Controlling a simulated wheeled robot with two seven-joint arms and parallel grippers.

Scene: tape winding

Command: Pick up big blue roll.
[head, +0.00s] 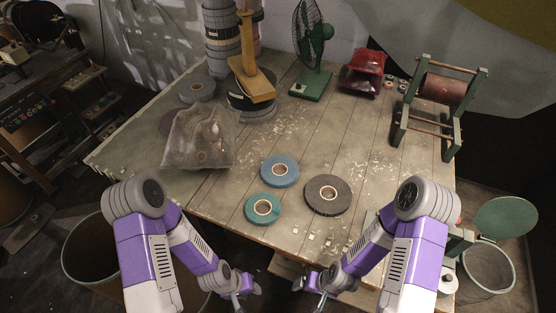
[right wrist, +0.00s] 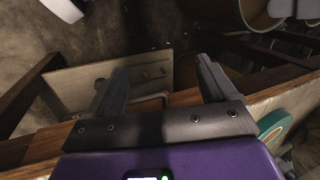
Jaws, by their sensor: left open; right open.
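A blue roll (head: 268,173) with a pale core lies flat near the middle of the worktable in the head view. A smaller teal roll (head: 254,217) lies in front of it, near the table's front edge. My left gripper (head: 247,298) is open and empty, low in the head view, in front of the table edge. My right gripper (head: 308,291) is also open, low and to the right of the left one. In the right wrist view its two fingers (right wrist: 160,88) are spread with nothing between them. Both grippers are well apart from the blue roll.
A dark roll (head: 316,202) lies to the right on the table (head: 390,180). A plastic bag (head: 195,142), a yellow tape stand (head: 252,80), a green fan (head: 312,60), a red container (head: 363,72) and a green winding frame (head: 440,110) stand farther back. Small scraps litter the tabletop.

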